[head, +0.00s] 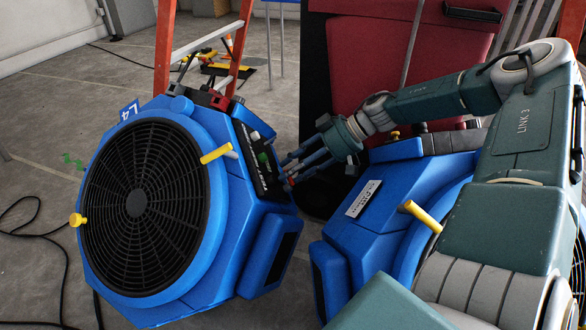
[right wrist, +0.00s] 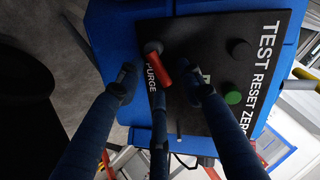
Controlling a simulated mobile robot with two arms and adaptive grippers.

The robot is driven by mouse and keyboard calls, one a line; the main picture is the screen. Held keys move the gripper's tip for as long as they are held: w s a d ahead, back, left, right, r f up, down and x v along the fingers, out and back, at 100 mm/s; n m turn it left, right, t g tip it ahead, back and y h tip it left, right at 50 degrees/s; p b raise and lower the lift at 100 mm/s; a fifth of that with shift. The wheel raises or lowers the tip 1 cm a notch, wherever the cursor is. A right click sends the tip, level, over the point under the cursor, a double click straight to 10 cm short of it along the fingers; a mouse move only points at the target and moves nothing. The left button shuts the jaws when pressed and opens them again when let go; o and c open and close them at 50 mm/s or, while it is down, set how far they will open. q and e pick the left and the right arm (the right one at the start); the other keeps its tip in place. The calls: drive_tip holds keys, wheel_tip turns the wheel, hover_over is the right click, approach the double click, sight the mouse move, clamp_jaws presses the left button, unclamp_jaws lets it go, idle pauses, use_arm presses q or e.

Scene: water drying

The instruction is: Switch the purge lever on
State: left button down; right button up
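The red purge lever (right wrist: 161,73) stands out from a black control panel (right wrist: 215,60), beside the printed word PURGE. The panel, with the words TEST, RESET and ZERO, is on the side of the left blue fan unit (head: 262,225). My right gripper (head: 294,172) is at that panel in the head view. In the right wrist view, my right gripper's dark blue fingers (right wrist: 160,84) are spread around the lever, with gaps between them. Whether a finger touches the lever is unclear. The fingers partly hide the lettering. My left gripper is not in view.
A second blue fan unit (head: 335,240) stands close to the right, beneath my right arm. A dark red cabinet (head: 365,70) is behind. An orange ladder (head: 165,45) stands behind the left unit. A black cable (head: 35,235) lies on the floor at left. A green button (right wrist: 234,97) sits on the panel.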

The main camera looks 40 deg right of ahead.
clamp_jaws()
drive_tip(key=shift+m, duration=0.4)
unclamp_jaws()
drive_tip(key=shift+d, duration=0.1)
drive_tip(key=v, duration=0.7)
drive_tip(key=shift+r, duration=0.15)
